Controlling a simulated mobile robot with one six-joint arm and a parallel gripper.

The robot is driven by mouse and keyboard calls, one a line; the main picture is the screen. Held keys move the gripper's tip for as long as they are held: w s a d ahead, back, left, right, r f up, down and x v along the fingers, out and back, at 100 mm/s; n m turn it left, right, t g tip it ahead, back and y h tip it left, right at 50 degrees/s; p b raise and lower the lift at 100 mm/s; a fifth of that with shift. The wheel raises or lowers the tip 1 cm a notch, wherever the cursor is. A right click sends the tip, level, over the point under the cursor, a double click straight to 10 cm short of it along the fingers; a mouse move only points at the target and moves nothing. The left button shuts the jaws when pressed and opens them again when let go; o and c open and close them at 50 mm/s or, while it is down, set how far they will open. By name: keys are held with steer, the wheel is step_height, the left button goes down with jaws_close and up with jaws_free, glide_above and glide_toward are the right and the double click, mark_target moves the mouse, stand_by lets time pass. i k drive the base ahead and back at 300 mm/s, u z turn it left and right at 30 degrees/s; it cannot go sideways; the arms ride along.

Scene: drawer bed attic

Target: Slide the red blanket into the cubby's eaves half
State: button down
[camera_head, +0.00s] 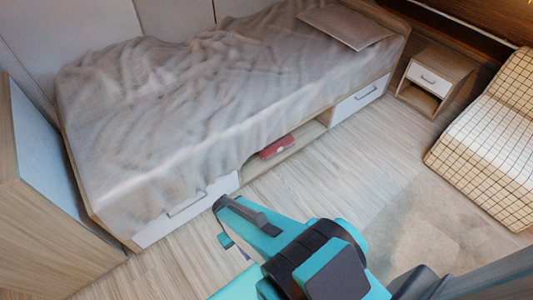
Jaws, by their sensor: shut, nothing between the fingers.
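The red blanket (277,147) is a small folded bundle lying in the open cubby (287,160) in the front of the bed base. The cubby is between a drawer on its left and a drawer on its right. The bedspread's hanging edge partly covers its top left, so its inner depth is hidden. My gripper (222,222) is at the lower middle of the view, in front of the left drawer and apart from the blanket.
The left drawer (190,212) and right drawer (357,98) look closed. A nightstand (432,80) stands at the right, near a checked lounge seat (490,135). A wooden cabinet (45,225) is at the left. The floor (320,180) before the cubby is clear.

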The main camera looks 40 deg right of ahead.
mark_target(288, 141)
steer(key=z, duration=0.1)
steer(key=k, duration=0.2)
steer(key=u, duration=3.2)
steer(key=k, duration=1.25)
